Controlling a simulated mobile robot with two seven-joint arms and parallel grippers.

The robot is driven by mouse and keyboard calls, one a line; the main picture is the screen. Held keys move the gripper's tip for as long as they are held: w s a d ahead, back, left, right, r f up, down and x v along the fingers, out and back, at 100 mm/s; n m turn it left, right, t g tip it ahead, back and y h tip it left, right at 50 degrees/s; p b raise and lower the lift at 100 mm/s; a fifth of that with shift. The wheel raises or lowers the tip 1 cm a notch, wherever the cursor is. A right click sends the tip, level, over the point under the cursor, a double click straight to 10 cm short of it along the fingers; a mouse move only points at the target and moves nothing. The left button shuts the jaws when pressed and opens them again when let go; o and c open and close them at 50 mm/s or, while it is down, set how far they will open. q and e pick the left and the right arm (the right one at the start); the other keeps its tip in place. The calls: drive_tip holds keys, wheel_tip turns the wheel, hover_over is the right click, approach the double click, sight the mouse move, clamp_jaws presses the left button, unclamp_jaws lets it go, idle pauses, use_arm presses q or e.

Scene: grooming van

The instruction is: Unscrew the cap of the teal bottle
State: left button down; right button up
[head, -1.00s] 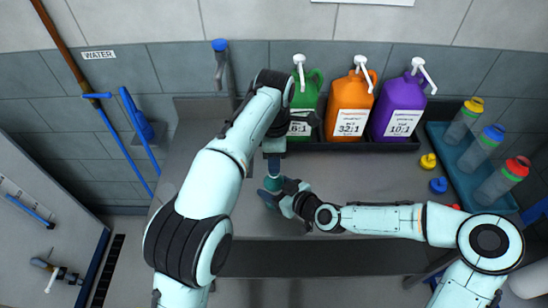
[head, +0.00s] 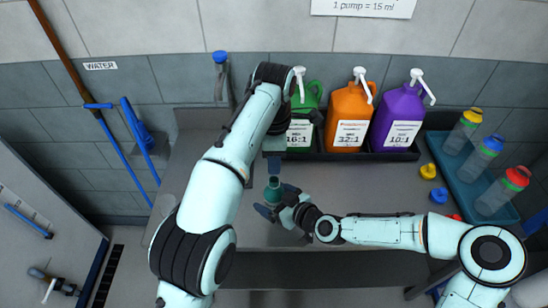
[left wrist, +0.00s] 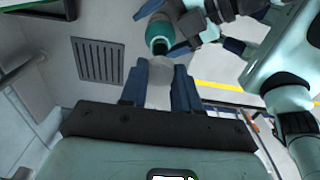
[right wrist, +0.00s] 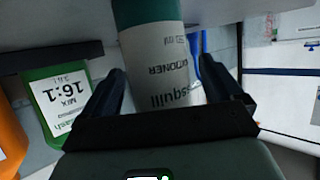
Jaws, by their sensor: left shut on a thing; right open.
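The teal bottle (head: 273,192) stands on the grey counter below my left gripper. In the right wrist view its teal end and white label (right wrist: 165,72) show between the fingers. My right gripper (head: 276,203) is open, with a finger to either side of the bottle; it also shows in the right wrist view (right wrist: 160,95). My left gripper (left wrist: 160,85) is shut on a pale grey piece, which looks like the cap (left wrist: 160,80). The bottle (left wrist: 159,35) shows just beyond it in the left wrist view. I cannot tell whether cap and bottle still touch.
Green (head: 301,135), orange (head: 349,108) and purple (head: 402,112) pump jugs stand in a dark rack along the wall. A blue tray (head: 463,178) with capped clear bottles is at the right. Loose yellow (head: 428,171) and blue (head: 438,195) caps lie beside it.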

use_arm(q)
drive_tip(key=shift+r, duration=0.1)
use_arm(e)
drive_tip(key=v, duration=0.5)
drive_tip(key=shift+s+d+r, duration=0.1)
drive_tip(key=shift+d, duration=0.15)
use_arm(q)
drive_tip(key=shift+w+r+p, duration=0.2)
drive_tip(key=shift+r+p, duration=0.15)
drive_tip(key=shift+r, duration=0.25)
drive_tip(key=shift+w+r+p, duration=0.2)
drive_tip(key=shift+r+p, duration=0.15)
drive_tip(key=shift+r, duration=0.2)
drive_tip(key=shift+w+r+p, duration=0.2)
drive_tip(key=shift+r+p, duration=0.15)
drive_tip(key=shift+r, duration=0.2)
use_arm(e)
drive_tip(key=v, duration=0.6)
drive_tip(key=shift+s+r, duration=0.1)
drive_tip(key=shift+s, duration=0.1)
